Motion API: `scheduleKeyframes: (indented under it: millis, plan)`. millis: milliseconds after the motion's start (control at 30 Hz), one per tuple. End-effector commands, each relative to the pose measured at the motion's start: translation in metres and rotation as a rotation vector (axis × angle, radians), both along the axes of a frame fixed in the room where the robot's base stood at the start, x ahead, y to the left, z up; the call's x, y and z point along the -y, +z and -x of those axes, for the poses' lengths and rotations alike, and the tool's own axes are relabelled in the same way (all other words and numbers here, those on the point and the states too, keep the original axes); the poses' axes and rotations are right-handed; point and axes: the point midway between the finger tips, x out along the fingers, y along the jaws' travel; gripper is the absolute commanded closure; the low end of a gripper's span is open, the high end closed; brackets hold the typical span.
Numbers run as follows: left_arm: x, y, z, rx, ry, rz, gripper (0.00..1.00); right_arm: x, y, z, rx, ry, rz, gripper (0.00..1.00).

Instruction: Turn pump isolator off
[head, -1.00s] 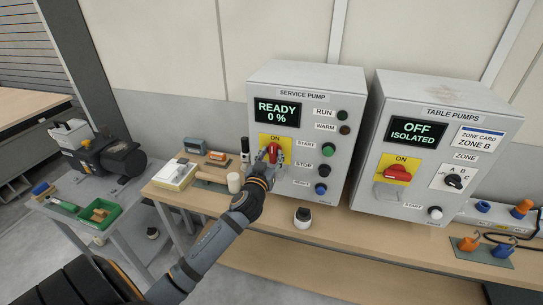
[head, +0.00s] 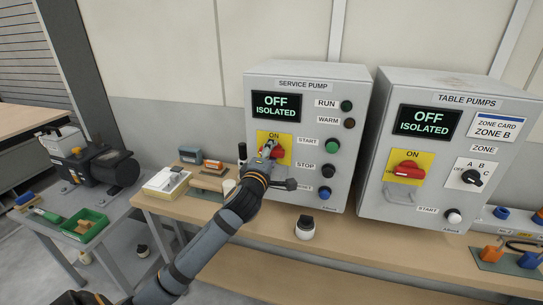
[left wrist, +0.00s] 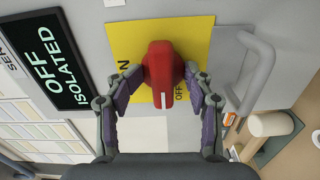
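The service pump box (head: 343,180) carries a red rotary handle on a yellow plate (head: 262,140). Its display (head: 276,105) reads OFF ISOLATED. In the left wrist view the red handle (left wrist: 162,72) lies with its white mark towards the OFF label. My left gripper (left wrist: 163,88) has one finger on each side of the handle, and both fingertips appear to touch it. In the head view my left gripper (head: 268,151) covers part of the handle. My right gripper is not in view.
The table pumps box (head: 376,190) stands to the right, its display also OFF ISOLATED. A grey loop (left wrist: 258,70) sits beside the yellow plate. A black-and-white container (head: 305,227) stands in front on the bench. Small boxes and a tray (head: 165,185) lie left.

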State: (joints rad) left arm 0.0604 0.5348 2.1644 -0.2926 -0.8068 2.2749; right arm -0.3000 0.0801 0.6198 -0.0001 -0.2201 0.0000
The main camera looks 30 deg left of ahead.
Motion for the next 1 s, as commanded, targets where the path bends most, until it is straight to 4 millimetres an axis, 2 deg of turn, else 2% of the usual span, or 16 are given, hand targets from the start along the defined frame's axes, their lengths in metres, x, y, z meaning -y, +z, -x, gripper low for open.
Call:
scheduleKeyframes:
  millis: [167, 300, 500, 600, 1000]
  plan:
    - [0.0, -0.002, 0.003, -0.004, 0.001, -0.002, 0.49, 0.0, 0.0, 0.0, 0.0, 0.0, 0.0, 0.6]
    - [0.006, -0.003, 0.023, -0.005, 0.0, -0.006, 0.49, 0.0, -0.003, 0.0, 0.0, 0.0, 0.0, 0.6]
    - [0.016, 0.0, 0.056, -0.008, 0.0, -0.006, 0.49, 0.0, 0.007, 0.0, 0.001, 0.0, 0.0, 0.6]
    - [0.018, -0.001, 0.065, -0.006, 0.001, -0.003, 0.49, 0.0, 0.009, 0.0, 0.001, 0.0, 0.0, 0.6]
    - [0.019, -0.002, 0.067, -0.003, 0.002, -0.001, 0.49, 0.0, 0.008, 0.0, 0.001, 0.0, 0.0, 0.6]
